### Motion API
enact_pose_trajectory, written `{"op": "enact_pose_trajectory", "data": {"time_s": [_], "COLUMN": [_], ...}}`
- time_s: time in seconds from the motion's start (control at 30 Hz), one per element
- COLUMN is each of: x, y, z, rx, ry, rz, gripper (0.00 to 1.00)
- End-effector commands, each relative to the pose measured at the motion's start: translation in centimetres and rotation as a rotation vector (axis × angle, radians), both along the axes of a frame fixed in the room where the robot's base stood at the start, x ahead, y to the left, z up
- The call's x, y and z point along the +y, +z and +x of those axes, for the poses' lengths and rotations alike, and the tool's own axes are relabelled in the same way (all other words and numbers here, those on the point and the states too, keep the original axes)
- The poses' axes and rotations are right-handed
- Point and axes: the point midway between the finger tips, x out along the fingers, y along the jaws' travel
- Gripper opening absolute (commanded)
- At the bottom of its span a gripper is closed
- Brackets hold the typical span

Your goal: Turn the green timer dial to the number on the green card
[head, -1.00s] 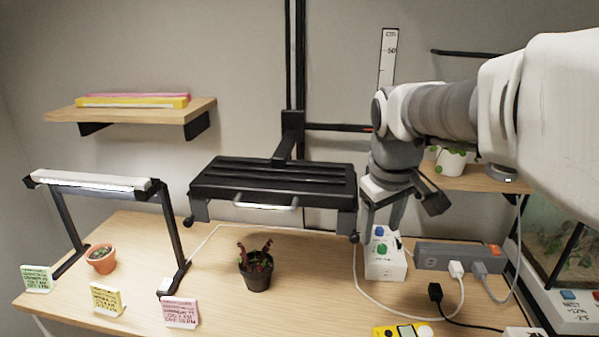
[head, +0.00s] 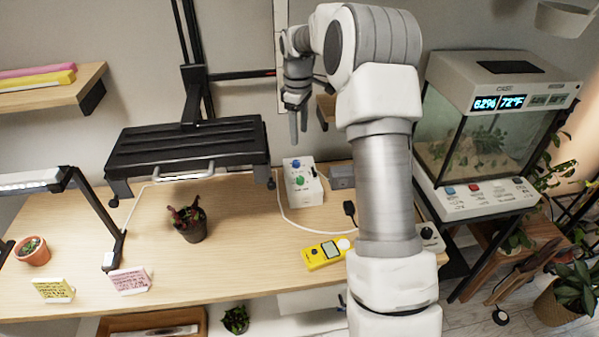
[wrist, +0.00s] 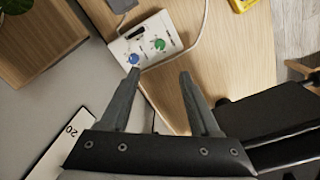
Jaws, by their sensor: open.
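The white timer box (head: 309,193) stands on the table right of the black lamp. Its green dial (head: 299,180) is nearer the front and its blue dial (head: 296,164) farther back. In the wrist view the green dial (wrist: 159,45) and blue dial (wrist: 134,59) face the camera, each with a pale pointer; the scale numbers are too small to read. My gripper (head: 298,128) is open and empty, pointing down above the back of the box. In the wrist view my open gripper (wrist: 159,76) has its fingertips apart, the left one near the blue dial. The green card is out of view now.
A yellow meter (head: 326,253) lies in front of the box. A black lamp (head: 190,153) hangs left of it. A white cable (head: 290,215) runs around the box. A grey power strip (head: 341,176) sits to its right, partly behind my arm. A terrarium (head: 488,140) stands farther right.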

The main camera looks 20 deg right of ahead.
Motion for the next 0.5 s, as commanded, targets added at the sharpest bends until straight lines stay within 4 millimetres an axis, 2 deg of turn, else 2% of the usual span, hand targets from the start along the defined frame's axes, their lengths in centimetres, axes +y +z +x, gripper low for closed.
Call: {"op": "enact_pose_trajectory", "data": {"time_s": [0.17,0.5], "x": [-0.1,-0.3], "y": [-2.6,-10.0], "z": [0.0,0.2], "rx": [0.004,0.005], "ry": [0.001,0.0], "rz": [0.001,0.001], "gripper": [0.63,0.63]}}
